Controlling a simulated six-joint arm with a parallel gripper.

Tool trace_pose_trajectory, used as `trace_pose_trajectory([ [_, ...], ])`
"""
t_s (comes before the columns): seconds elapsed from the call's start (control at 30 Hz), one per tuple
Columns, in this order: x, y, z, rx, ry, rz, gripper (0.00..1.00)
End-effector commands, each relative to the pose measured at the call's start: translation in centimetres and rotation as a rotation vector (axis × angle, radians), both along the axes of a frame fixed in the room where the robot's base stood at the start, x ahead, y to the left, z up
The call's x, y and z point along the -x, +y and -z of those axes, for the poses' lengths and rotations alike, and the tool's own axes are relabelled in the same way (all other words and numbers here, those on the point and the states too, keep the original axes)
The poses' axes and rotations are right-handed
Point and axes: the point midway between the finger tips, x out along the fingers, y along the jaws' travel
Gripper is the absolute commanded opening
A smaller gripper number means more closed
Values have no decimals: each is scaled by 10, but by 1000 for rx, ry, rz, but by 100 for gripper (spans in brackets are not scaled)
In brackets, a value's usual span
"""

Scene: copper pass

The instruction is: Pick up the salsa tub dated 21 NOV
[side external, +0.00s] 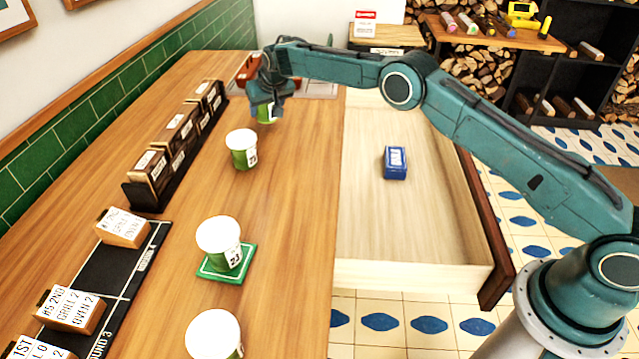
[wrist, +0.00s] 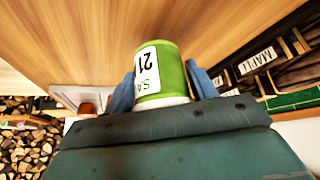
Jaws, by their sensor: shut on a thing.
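A green salsa tub (wrist: 165,75) with a white label reading "SA" and "21" sits between my gripper's fingers in the wrist view. In the side external view my gripper (side external: 266,108) is shut on this tub (side external: 265,118) at the far end of the counter. The month on its label is hidden. I cannot tell if it touches the counter. Three other green tubs with white lids stand in a line nearer the camera: one (side external: 242,150) close to my gripper, one (side external: 222,245) on a green mat (side external: 215,276), and one (side external: 213,335) at the bottom edge.
Dark racks with wooden blocks (side external: 178,135) run along the green tiled wall. A black board (side external: 100,275) holds blocks with white cards at the left. An open drawer (side external: 420,225) at the right holds a blue box (side external: 395,162). The counter (side external: 290,240) right of the tubs is clear.

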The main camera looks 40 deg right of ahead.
Motion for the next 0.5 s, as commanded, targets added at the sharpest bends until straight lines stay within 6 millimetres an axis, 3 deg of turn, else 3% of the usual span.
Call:
trace_pose_trajectory([
  [0.27, -1, 1, -49, -1, -7, 1, 27],
  [0.5, -1, 1, -67, -1, -4, 0, 27],
])
